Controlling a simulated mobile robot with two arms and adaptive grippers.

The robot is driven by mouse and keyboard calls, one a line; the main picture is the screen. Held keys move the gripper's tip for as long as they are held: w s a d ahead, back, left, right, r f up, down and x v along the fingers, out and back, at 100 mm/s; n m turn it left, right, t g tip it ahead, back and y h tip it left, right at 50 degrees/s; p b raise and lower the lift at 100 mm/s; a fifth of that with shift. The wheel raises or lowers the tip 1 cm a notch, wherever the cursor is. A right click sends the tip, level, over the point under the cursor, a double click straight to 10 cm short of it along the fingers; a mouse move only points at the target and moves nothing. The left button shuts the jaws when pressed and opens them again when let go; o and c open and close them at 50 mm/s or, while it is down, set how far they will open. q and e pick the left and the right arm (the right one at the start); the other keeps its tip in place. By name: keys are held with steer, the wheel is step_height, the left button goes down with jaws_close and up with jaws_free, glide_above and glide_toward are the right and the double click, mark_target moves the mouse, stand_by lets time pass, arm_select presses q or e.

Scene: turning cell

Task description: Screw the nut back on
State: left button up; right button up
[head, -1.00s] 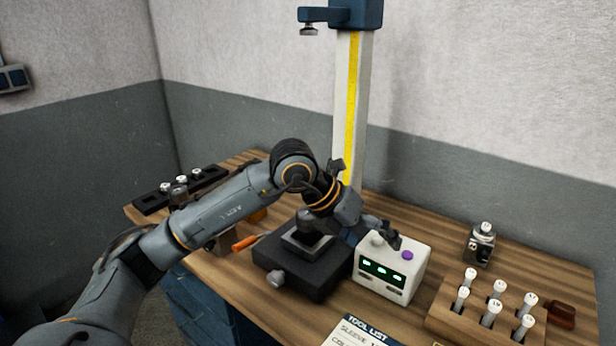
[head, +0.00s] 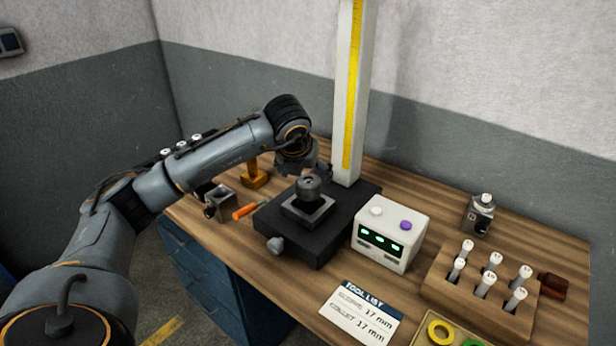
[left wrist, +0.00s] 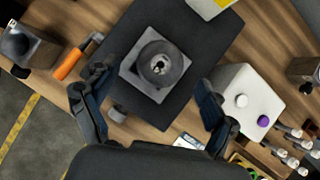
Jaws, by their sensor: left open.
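A round dark metal part (head: 309,187) with a central hole stands upright in a square grey fixture (head: 300,211) on a black base. In the left wrist view this round part (left wrist: 159,64) shows from above, with a small bright spot in its hole. I cannot tell whether its top ring is a separate nut. My left gripper (left wrist: 151,79) is open and empty, its fingers apart on either side of the fixture in that view. In the head view my left gripper is largely hidden at the arm's end, just above and behind the round part. My right gripper is not in view.
A white control box (head: 391,235) stands right of the base, and a pillar (head: 352,100) rises behind. An orange-handled tool (head: 245,211) and a grey metal block (head: 223,201) lie left. A rack (head: 470,290) of several white-topped pieces and a tool list (head: 361,311) are front right.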

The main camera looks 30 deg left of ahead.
mark_target(309, 182)
arm_select(q)
steer(key=shift+p+x, duration=0.4)
steer(key=shift+x, duration=1.95)
steer(key=c, duration=1.4)
steer(key=shift+o, duration=0.2)
steer(key=shift+a+f+m+h+b, duration=0.15)
steer(key=shift+m+h+b, duration=0.25)
steer(key=shift+m+b, duration=0.4)
steer(key=shift+m+h, duration=0.4)
steer(key=shift+m, duration=0.4)
steer(key=m+h, duration=0.1)
steer(key=m, duration=0.2)
steer(key=shift+h+b, duration=0.3)
steer(key=shift+h, duration=0.1)
steer(key=shift+m+g+h, duration=0.4)
steer(key=shift+m+h, duration=0.4)
steer(key=shift+m, duration=1.1)
